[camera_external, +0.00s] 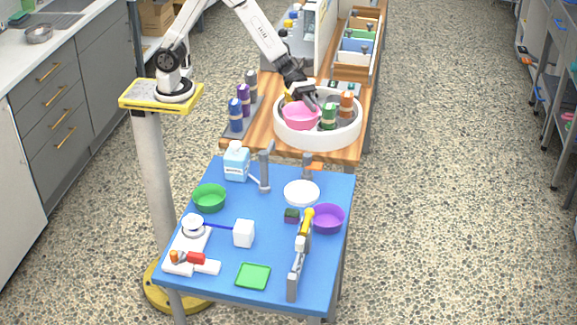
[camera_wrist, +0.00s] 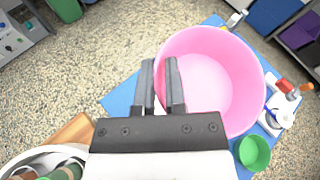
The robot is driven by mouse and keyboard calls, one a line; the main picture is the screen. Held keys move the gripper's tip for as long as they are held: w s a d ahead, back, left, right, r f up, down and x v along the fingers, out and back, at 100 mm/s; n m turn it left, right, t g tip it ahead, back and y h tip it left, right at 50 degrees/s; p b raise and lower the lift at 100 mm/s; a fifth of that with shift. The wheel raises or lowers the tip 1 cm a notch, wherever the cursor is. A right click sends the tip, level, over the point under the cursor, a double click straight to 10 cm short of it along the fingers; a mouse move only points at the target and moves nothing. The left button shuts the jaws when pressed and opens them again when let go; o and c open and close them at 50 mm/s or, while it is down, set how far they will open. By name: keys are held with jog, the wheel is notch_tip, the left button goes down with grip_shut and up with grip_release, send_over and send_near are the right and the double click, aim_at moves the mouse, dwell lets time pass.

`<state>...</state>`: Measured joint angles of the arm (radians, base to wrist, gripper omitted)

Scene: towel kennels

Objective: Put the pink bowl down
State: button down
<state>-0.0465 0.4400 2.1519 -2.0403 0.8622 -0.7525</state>
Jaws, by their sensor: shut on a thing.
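The pink bowl (camera_external: 300,116) is in my gripper (camera_external: 303,97), over the left part of a round white tray in the external view. In the wrist view the pink bowl (camera_wrist: 215,80) is large and close, and its near wall is between the two fingers of my gripper (camera_wrist: 162,85). The gripper is shut on the bowl's rim. The bowl looks empty. In the wrist view, the blue table (camera_wrist: 118,98) lies below and beyond the bowl.
The round white tray (camera_external: 318,138) on the wooden table holds several bottles. The blue table (camera_external: 215,265) bears a green bowl (camera_external: 209,199), a purple bowl (camera_external: 328,218), a white plate (camera_external: 302,193), a milk carton (camera_external: 236,164) and tools. Bare blue surface shows near its middle and front.

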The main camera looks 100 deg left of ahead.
jog(key=s+a+r+n+t+y, duration=0.3)
jog(key=a+r+n+y, duration=0.2)
jog(key=a, duration=0.4)
jog(key=shift+a, duration=0.4)
jog(key=shift+w+d, duration=0.1)
jog(key=shift+w, duration=0.05)
jog(key=m+g+h, duration=0.6)
jog(key=m+h, duration=0.1)
jog(key=m, duration=0.1)
send_near(307, 129)
jog(key=x, duration=0.3)
jog(key=f+x, duration=0.1)
jog(key=x, duration=0.2)
jog(key=a+x, duration=0.1)
jog(key=x, duration=0.2)
jog(key=shift+w+d+f, duration=0.1)
jog(key=shift+f, duration=0.2)
jog(key=shift+s+d+f+m+g+h, duration=0.25)
jog(key=shift+s+d+f+m+g, duration=1.4)
jog(key=shift+f, duration=1.4)
jog(key=shift+s+d+f+m+g+h, duration=0.2)
jog(key=shift+s+d+f+m+g, duration=1.4)
jog(key=shift+f, duration=1.45)
jog(key=shift+s+d+f+m+g+h, duration=0.25)
jog(key=shift+s+d+f+m+g, duration=1)
jog(key=shift+d+f+g, duration=1.3)
jog(key=shift+w+a+f+t, duration=0.1)
jog(key=shift+a+f+t, duration=0.35)
jog(key=shift+f+t, duration=0.2)
